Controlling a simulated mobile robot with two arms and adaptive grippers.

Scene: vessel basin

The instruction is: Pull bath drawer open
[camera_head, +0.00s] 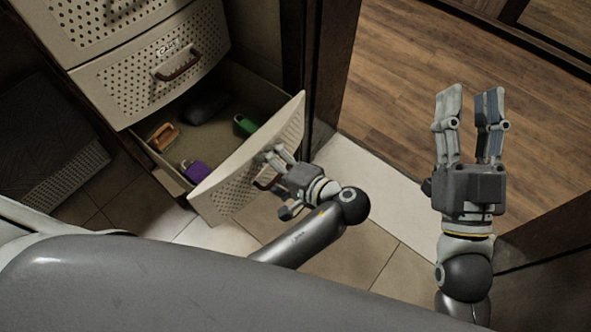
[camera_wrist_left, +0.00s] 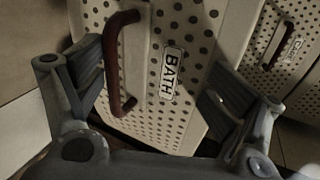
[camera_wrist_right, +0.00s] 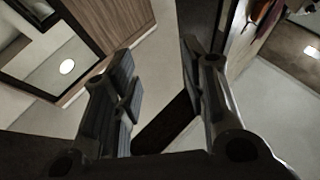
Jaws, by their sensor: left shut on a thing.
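The bath drawer (camera_head: 225,192) is the low perforated beige drawer. It stands pulled well out of the cabinet in the head view, its inside showing. In the left wrist view its front carries a "BATH" label (camera_wrist_left: 171,75) and a reddish-brown handle (camera_wrist_left: 118,62). The exact contact is partly hidden. My right gripper (camera_head: 470,98) is raised away from the drawer, fingers apart and empty.
The drawer holds an orange-brown item (camera_head: 163,136), a purple item (camera_head: 195,171), a green item (camera_head: 245,125) and a dark item (camera_head: 205,106). Another perforated drawer (camera_head: 110,92) above is closed. A dark post (camera_head: 318,60) stands right of the cabinet. Wooden floor (camera_head: 410,60) is clear.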

